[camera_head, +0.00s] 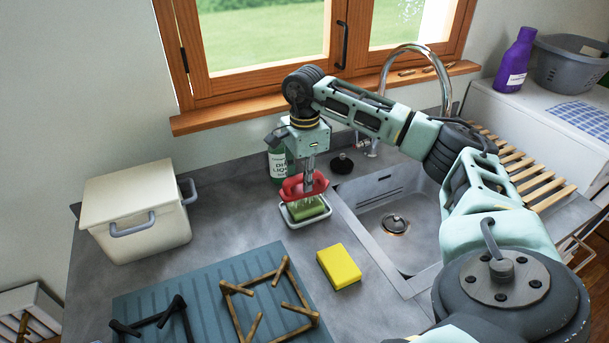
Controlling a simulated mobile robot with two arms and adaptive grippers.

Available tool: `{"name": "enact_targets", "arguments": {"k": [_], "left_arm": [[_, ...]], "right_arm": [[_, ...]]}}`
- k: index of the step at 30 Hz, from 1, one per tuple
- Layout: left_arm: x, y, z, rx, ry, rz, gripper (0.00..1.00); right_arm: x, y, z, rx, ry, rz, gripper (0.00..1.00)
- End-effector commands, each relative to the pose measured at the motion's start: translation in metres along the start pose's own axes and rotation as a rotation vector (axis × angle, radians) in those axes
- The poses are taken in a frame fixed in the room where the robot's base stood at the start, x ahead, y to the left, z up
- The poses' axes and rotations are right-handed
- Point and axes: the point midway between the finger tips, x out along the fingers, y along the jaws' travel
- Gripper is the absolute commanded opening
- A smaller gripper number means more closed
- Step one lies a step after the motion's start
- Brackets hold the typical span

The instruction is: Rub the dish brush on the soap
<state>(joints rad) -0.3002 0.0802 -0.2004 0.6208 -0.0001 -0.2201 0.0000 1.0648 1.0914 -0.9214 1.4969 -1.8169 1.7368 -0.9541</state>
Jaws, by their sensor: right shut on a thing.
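The soap (309,208) is a green block in a white dish (292,221) on the counter, left of the sink. My right gripper (308,178) points down right above it. It is shut on a red thing (292,188), which looks like the dish brush. The brush is at the top of the soap and hides part of it. I cannot tell whether the two touch. My left gripper is not in view.
A green dish liquid bottle (276,167) stands just behind the soap dish. A yellow sponge (339,267) lies in front. The sink (398,222) is to the right, a white lidded box (135,215) to the left. A blue mat (205,300) with wooden racks lies in front.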

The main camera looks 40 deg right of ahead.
Motion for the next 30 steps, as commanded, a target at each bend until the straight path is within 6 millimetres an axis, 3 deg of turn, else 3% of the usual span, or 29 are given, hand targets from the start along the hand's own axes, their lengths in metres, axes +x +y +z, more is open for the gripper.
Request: {"name": "enact_targets", "arguments": {"k": [16, 30], "left_arm": [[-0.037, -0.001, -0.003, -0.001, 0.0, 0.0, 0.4], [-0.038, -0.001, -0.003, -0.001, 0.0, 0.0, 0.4]], "right_arm": [[-0.048, -0.001, 0.0, 0.001, -0.001, -0.002, 0.0], [-0.05, -0.001, 0.0, 0.0, -0.001, -0.002, 0.0]]}}
